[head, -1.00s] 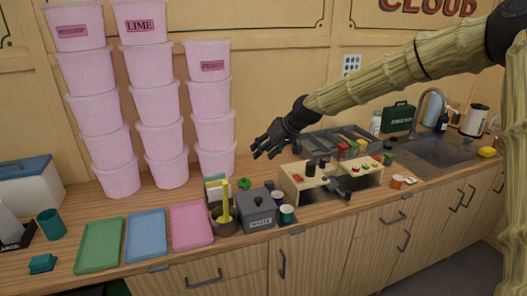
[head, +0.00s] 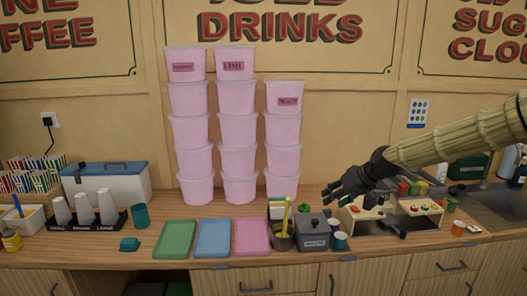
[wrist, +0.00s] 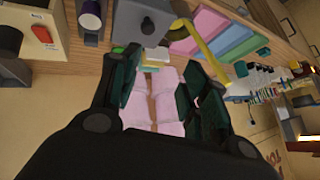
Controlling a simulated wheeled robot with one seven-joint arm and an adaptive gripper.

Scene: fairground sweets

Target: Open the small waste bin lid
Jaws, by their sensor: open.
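The small waste bin (head: 313,236) is a dark grey box labelled waste, standing on the wooden counter. Its lid (head: 312,219) is shut, with a small knob on top. My gripper (head: 338,194) is open and empty, above and to the right of the bin, apart from it. In the wrist view the bin (wrist: 140,22) shows upside down at the top, with its knob beyond my open fingers (wrist: 162,78).
A pot with a yellow-handled tool (head: 283,238) stands close left of the bin, and a teal cup (head: 340,241) close right. Stacked pink tubs (head: 238,132) rise behind. A wooden stand (head: 360,214) is to the right. Coloured trays (head: 213,238) lie left.

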